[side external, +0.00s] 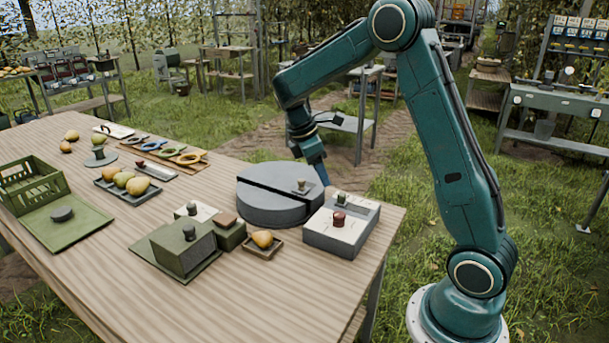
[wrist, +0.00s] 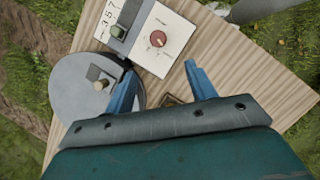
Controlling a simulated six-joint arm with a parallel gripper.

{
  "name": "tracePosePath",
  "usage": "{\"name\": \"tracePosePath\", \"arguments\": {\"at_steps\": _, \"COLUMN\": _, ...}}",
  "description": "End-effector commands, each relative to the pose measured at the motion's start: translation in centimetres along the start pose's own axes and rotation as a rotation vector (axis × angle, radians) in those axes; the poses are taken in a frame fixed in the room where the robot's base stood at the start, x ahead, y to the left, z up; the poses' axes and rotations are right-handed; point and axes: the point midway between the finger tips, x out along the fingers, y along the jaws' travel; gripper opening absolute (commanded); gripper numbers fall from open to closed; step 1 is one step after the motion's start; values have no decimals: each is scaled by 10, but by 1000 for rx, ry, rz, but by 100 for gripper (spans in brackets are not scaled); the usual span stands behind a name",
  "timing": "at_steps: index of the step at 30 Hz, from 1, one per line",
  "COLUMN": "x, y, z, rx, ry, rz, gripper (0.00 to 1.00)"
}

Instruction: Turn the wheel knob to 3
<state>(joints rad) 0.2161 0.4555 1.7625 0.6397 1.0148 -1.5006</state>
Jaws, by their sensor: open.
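A control box (side external: 334,232) with a pale top stands near the right table corner. It carries a red round knob (side external: 338,219) and a dark green knob (side external: 342,198). In the wrist view the red knob (wrist: 157,40) sits among small dial marks, too small to read. The green knob (wrist: 118,30) is beside printed figures, apparently 3, 5 and 7. Which knob is the wheel knob, I cannot tell.
A thick grey disc (side external: 262,210) with a groove and a small knob stands left of the box. A small tray with a pear (side external: 262,239), a green lidded box (side external: 183,250) and a green crate (side external: 30,188) lie further left. The table front (side external: 150,310) is clear.

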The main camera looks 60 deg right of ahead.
Motion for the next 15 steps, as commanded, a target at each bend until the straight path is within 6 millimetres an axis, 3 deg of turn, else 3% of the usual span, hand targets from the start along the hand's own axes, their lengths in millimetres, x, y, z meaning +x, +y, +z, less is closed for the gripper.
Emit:
{"name": "tracePosePath", "arguments": {"at_steps": 4, "x": 11, "y": 7, "z": -2, "rx": -32, "ry": -22, "rz": -20, "gripper": 56}}
{"name": "tracePosePath", "arguments": {"at_steps": 15, "x": 16, "y": 8, "z": -2, "rx": -40, "ry": -27, "rz": -24, "gripper": 56}}
